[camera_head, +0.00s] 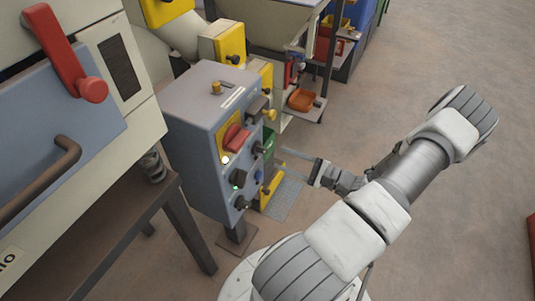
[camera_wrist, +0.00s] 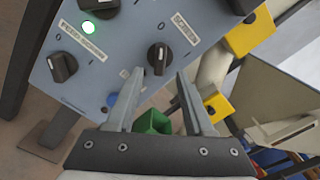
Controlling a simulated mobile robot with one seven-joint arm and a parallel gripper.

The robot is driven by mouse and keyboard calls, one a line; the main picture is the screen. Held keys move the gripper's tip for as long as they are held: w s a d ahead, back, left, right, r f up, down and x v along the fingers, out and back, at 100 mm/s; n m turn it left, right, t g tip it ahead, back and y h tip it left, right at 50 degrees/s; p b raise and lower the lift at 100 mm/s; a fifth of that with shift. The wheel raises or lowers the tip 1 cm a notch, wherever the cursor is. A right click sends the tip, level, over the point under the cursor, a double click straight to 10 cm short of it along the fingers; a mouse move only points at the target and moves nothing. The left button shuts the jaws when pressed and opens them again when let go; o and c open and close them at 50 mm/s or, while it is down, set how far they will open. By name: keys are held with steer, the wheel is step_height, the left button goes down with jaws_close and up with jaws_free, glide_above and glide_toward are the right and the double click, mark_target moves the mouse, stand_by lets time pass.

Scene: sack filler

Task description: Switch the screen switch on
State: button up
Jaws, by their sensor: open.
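The blue-grey control panel (camera_head: 205,120) stands left of my gripper in the head view, and its face (camera_wrist: 125,50) fills the upper wrist view. A black rotary knob (camera_wrist: 158,57), beside a white label (camera_wrist: 187,27), sits just beyond and between my fingertips. The label is too blurred to read for certain, so I cannot be sure this knob is the screen switch. My gripper (camera_wrist: 160,75) is open and empty, its fingers pointing at the panel. Contact with the knob cannot be told. My gripper (camera_head: 284,160) also shows in the head view, close to the panel's right side.
Another black knob (camera_wrist: 62,66) and a lit green lamp (camera_wrist: 88,28) are on the panel. A red handle (camera_head: 235,137) on a yellow plate is higher up. An orange tray (camera_head: 301,100) stands behind. A blue-and-cream machine (camera_head: 60,120) is at left. Open floor (camera_head: 420,60) lies right.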

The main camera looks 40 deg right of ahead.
mark_target(266, 152)
steer(key=b+x, duration=0.1)
steer(key=x, duration=0.5)
steer(key=shift+w, duration=0.15)
jaws_close()
